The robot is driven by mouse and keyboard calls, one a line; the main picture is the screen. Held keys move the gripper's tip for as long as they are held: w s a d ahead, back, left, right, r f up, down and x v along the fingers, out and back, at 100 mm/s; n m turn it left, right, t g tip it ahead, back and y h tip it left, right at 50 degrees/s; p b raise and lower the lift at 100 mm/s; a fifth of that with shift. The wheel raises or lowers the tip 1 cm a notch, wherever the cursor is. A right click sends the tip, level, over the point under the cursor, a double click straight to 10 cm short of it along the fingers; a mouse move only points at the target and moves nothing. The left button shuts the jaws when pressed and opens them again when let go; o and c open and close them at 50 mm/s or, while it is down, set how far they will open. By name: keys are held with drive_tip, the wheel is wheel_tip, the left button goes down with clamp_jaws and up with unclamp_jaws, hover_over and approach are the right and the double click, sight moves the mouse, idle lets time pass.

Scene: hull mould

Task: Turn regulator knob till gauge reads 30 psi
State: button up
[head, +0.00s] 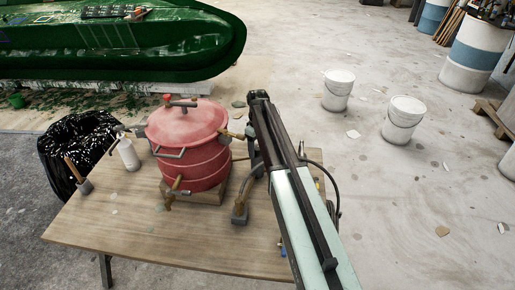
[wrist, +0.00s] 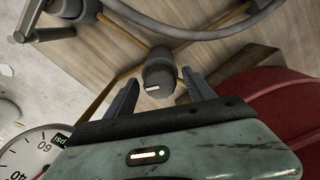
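The regulator knob (wrist: 158,76), dark grey with a small white mark, shows in the wrist view just beyond and between my gripper's fingertips. My gripper (wrist: 158,82) is open, with a visible gap between the knob and each finger. The white round gauge (wrist: 35,152) is cut off at the lower left of the wrist view. In the head view my arm ends beside the red pressure pot (head: 188,140), and I cannot make out the fingers, knob or gauge there.
The pot stands on a wooden table (head: 120,230); its red side (wrist: 285,120) fills the right of the wrist view. A hose (wrist: 205,35) curves past the knob. A white bottle (head: 128,154) stands left of the pot. White buckets (head: 403,120) stand on the floor beyond.

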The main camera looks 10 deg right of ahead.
sight(257, 147)
wheel_tip(257, 147, up, 8)
drive_tip(key=p, duration=0.8)
drive_tip(key=shift+f, duration=0.1)
